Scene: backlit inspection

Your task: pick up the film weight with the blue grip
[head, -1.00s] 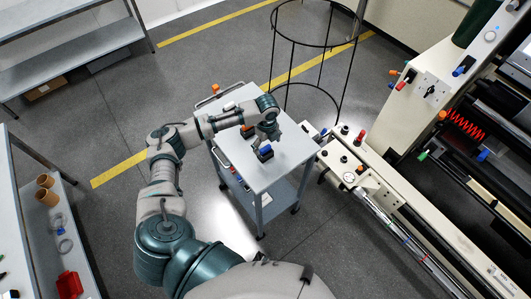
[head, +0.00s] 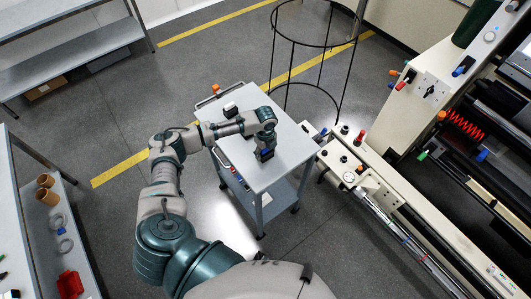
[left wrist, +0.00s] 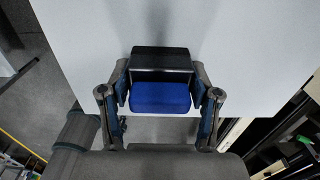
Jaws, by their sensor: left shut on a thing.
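The film weight with the blue grip (left wrist: 160,97) is a dark block with a bright blue grip. It fills the middle of the left wrist view, its black body (left wrist: 160,58) behind the grip. In the head view the weight (head: 265,155) is small at the right part of the cart top, partly hidden by my gripper. My left gripper (left wrist: 160,92) has one finger on each side of the blue grip and is shut on it. The left gripper (head: 265,146) comes down from above in the head view. I cannot tell whether the weight is clear of the cart top. My right gripper is not in view.
A cart (head: 284,178) with a pale top carries the weight and another dark-and-white block (head: 230,109) at its back left. A black wire ring stand (head: 318,60) stands behind it. A large cream machine (head: 415,90) stands close on the right. A shelf (head: 28,215) is at left.

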